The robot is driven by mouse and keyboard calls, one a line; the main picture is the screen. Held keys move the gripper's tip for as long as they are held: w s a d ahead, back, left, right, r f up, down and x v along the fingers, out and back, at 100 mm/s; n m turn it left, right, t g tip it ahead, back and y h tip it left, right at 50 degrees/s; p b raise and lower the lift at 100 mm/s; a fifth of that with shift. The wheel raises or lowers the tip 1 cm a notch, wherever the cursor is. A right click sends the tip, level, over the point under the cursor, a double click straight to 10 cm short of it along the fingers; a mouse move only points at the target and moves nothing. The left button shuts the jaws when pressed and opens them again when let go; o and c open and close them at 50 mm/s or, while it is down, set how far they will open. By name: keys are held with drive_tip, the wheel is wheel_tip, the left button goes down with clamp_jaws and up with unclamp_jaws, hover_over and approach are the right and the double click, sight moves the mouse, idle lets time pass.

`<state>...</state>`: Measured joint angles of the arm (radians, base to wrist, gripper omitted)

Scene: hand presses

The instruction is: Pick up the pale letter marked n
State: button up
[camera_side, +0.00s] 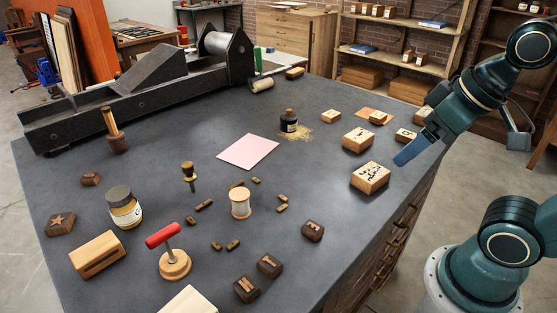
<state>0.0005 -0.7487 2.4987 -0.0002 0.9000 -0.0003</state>
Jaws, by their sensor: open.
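Several pale wooden blocks with dark marks stand at the right of the dark worktop. One pale block (357,139) is nearer the middle, and a smaller pale block (405,136) lies behind my gripper. A large pale block (370,177) with an ornate dark pattern is in front. The marks are too small to tell surely which is the n. My gripper (401,160) is open, above the right edge of the worktop between the large block and the smaller one. It appears empty, and its fingers are seen nearly edge-on.
A dark bottle (288,122) stands by spilled yellowish grains, with a pink sheet (249,151) beside it. A thread spool (241,203), small brass-coloured pieces, dark blocks (312,231), a jar (124,208) and a red-handled tool (170,253) stand left and front. A press (150,80) fills the back left.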

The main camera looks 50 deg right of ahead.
drive_tip(key=w+d+r, duration=0.2)
drive_tip(key=w+d, duration=0.4)
drive_tip(key=w, duration=0.5)
drive_tip(key=w+d+r, duration=0.3)
drive_tip(key=w+d, duration=0.2)
drive_tip(key=w, duration=0.5)
drive_tip(key=w+d+f, duration=0.4)
drive_tip(key=d, duration=0.4)
drive_tip(key=w+d+f, duration=0.4)
drive_tip(key=d+f, duration=0.1)
drive_tip(key=d, duration=0.3)
drive_tip(key=w+d+f+g, duration=0.1)
drive_tip(key=w+d+f, duration=0.2)
drive_tip(key=d, duration=0.5)
drive_tip(key=shift+w+d+f+m, duration=0.15)
drive_tip(key=shift+w+f+m, duration=0.2)
drive_tip(key=shift+f, duration=0.35)
drive_tip(key=shift+f, duration=0.1)
hover_over(331, 117)
drive_tip(key=s+d, duration=0.2)
drive_tip(key=s, duration=0.1)
drive_tip(key=shift+w+d+f, duration=0.1)
drive_tip(key=shift+f, duration=1.85)
drive_tip(key=shift+w+f, duration=0.1)
drive_tip(key=shift+f, duration=1.8)
